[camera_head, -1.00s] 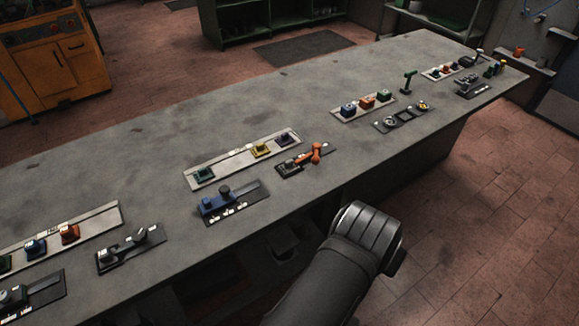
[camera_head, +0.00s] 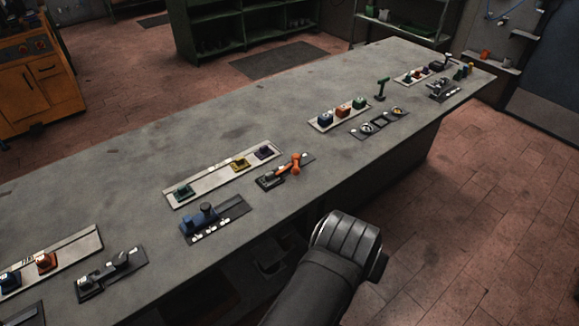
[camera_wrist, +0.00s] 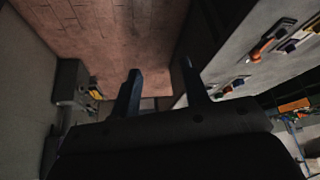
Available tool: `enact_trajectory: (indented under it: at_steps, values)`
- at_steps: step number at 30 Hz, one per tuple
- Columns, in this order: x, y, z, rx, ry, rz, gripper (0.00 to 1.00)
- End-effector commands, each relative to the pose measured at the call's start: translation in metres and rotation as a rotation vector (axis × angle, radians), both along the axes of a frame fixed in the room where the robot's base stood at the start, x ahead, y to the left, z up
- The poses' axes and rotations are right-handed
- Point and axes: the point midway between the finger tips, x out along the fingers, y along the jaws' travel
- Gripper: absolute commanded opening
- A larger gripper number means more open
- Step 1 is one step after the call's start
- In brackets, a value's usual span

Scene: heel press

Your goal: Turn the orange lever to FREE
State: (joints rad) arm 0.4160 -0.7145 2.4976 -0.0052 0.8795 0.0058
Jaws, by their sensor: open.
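The orange lever (camera_head: 295,163) stands on a dark base plate near the front edge of the grey bench, in the middle of the head view. An orange lever-like part (camera_wrist: 262,48) also shows at the upper right of the wrist view. The lever's markings are too small to read. My gripper (camera_wrist: 160,80) shows two dark fingers spread apart with nothing between them. It points past the bench edge, over the floor side. In the head view only my dark arm shows, in front of the bench and below the lever; the fingers are hidden there.
The bench (camera_head: 130,180) carries several fixtures: a blue slider unit (camera_head: 208,218) and a dark lever unit (camera_head: 110,275) left of the orange lever, a strip with coloured blocks (camera_head: 225,173) behind it, and a green T-handle (camera_head: 382,88) farther right. Open floor lies right of the bench.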

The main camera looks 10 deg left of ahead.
Motion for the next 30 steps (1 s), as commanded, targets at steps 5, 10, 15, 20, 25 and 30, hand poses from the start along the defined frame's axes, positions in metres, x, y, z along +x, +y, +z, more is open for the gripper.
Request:
enact_trajectory:
  at_steps: [5,10,15,20,25,30]
  values:
    - [0.01,-0.008,0.011,-0.014,0.015,0.01,0.49]
    - [0.042,-0.033,0.039,-0.059,0.057,0.039,0.49]
    - [0.084,-0.068,0.066,-0.113,0.11,0.075,0.49]
    - [0.127,-0.102,0.082,-0.16,0.16,0.114,0.49]
    - [0.19,-0.072,0.08,-0.04,0.191,0.17,0.49]
    - [0.251,-0.037,0.07,0.063,0.236,0.219,0.49]
